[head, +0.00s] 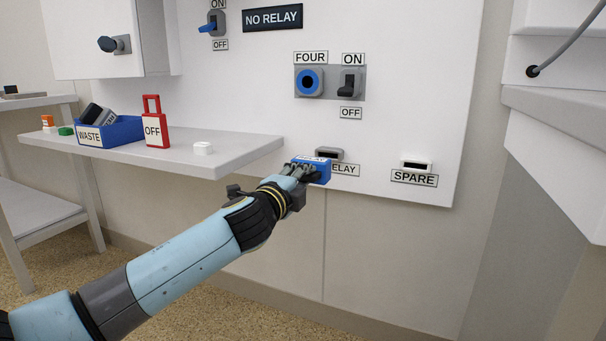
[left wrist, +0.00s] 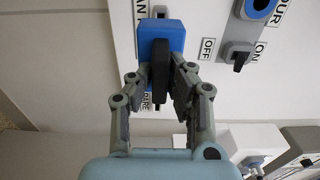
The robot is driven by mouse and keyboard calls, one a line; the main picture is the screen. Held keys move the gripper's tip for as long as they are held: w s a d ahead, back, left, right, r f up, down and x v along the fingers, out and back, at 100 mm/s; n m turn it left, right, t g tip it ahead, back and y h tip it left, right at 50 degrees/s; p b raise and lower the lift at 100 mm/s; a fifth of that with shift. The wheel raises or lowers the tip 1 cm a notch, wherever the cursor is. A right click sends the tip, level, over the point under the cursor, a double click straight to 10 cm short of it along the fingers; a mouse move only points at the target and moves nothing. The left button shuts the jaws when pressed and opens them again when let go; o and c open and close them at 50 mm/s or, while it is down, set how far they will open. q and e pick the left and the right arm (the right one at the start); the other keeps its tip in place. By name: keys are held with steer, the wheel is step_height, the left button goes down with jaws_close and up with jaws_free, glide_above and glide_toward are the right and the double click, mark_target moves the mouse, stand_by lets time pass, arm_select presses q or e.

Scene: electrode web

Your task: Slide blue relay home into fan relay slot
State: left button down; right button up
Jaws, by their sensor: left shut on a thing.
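The blue relay (head: 319,169) is a small blue block at the lower part of the white panel. My left gripper (head: 299,173) is shut on it; in the left wrist view the fingers (left wrist: 160,85) close on a dark tab at the near face of the relay (left wrist: 174,34). The grey relay slot (head: 329,154) sits just behind and above the block. My right gripper is not in view.
A spare slot (head: 415,165) is to the right. Above are a blue-ringed knob (head: 309,82) marked FOUR and a black switch (head: 349,84). A shelf (head: 225,150) left of the gripper holds a blue WASTE bin (head: 122,131) and a red OFF tag (head: 153,112).

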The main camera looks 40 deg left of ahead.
mark_target(317, 164)
arm_select(q)
steer(key=shift+a, duration=0.1)
steer(key=shift+w+a, duration=0.1)
steer(key=shift+w, duration=0.4)
steer(key=shift+x, duration=2.15)
steer(key=shift+w, duration=0.25)
steer(key=shift+x, duration=1.75)
steer(key=c, duration=1.2)
jaws_free()
steer(key=shift+a, duration=0.1)
